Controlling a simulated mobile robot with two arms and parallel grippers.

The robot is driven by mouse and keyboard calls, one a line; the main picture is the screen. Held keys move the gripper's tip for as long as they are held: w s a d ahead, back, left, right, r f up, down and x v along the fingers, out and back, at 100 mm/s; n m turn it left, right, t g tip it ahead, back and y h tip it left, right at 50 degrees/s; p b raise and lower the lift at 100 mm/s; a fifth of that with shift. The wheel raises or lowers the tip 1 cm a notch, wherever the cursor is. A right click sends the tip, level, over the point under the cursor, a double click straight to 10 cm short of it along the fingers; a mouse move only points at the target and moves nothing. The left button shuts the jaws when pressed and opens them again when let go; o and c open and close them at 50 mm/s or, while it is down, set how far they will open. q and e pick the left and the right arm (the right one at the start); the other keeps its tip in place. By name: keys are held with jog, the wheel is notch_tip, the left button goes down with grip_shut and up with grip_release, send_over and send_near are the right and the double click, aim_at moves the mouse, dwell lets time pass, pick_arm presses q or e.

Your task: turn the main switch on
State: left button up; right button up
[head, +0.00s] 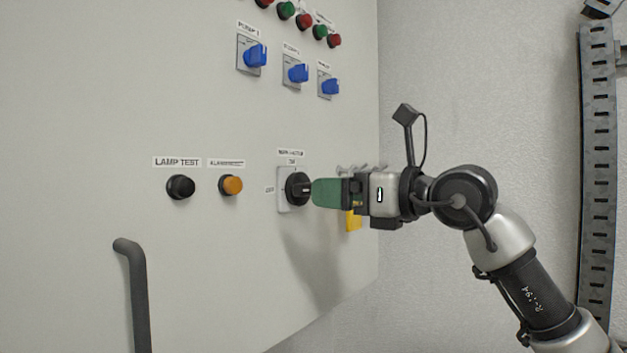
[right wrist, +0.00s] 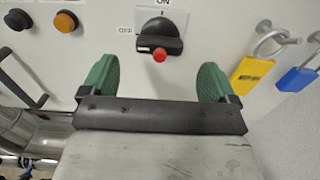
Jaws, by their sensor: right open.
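The main switch (head: 297,188) is a black rotary knob on a pale plate on the cabinet front, with ON above and OFF to its left. In the right wrist view the black knob (right wrist: 158,36) shows with its handle lying roughly sideways, and a small red tip (right wrist: 159,56) in front. My right gripper (head: 314,192) is in front of the knob. In the right wrist view its two green fingers (right wrist: 157,82) are spread wide and empty, one on each side of the knob and nearer the camera. I cannot tell whether they touch it. My left gripper is not in view.
A black button (head: 180,187) and an orange button (head: 231,185) sit left of the switch. A yellow padlock (right wrist: 250,76) and a blue padlock (right wrist: 297,78) hang to the right. Blue selectors (head: 297,73) are above. A dark handle (head: 135,290) juts out lower left.

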jog(key=p+x, duration=0.1)
jog(key=x, duration=0.3)
jog(key=shift+w+a+r+p, duration=0.1)
jog(key=shift+a+p, duration=0.1)
jog(key=shift+p, duration=0.1)
jog(key=shift+w+a, duration=0.35)
jog(key=shift+a, duration=0.1)
jog(key=c, duration=0.9)
